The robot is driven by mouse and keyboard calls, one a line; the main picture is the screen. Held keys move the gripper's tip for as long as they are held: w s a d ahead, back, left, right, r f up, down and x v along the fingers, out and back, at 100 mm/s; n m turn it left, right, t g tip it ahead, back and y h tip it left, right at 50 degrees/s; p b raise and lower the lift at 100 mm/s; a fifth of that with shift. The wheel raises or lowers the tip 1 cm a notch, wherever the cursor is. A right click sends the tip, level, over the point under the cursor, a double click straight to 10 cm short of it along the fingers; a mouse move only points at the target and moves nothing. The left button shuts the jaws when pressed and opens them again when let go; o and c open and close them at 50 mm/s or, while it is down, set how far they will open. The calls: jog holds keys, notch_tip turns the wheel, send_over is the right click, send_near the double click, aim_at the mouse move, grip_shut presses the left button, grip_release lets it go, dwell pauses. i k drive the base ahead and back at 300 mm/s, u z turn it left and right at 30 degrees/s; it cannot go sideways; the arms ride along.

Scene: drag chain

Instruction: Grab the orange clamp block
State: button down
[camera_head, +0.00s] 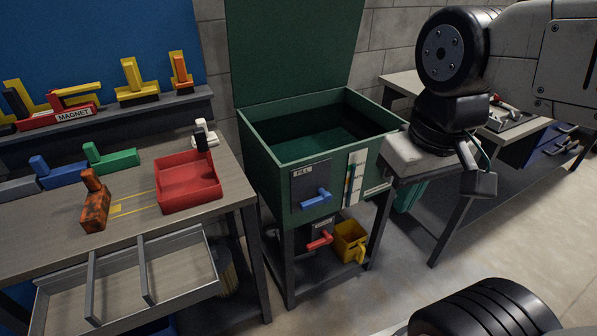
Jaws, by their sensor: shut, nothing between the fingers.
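The orange clamp block (95,212) is a worn, rust-mottled orange block with an upright post. It stands on the wooden top of the left workbench, near its front edge, left of a red tray. My gripper (444,146) is at the end of my arm in the upper right, far to the right of the block and well apart from it. It is shut and empty. Its fingertips are hard to make out against the parts around it.
A green (110,157) and a blue block (58,172) stand behind the orange one. The red tray (188,187) is to its right. A partitioned grey drawer (150,275) juts out below. A green open-lidded bin (270,170) stands between the benches.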

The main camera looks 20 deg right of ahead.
aim_at(93, 218)
jog(key=z, duration=3.1)
jog(key=k, duration=2.3)
jog(key=u, duration=1.7)
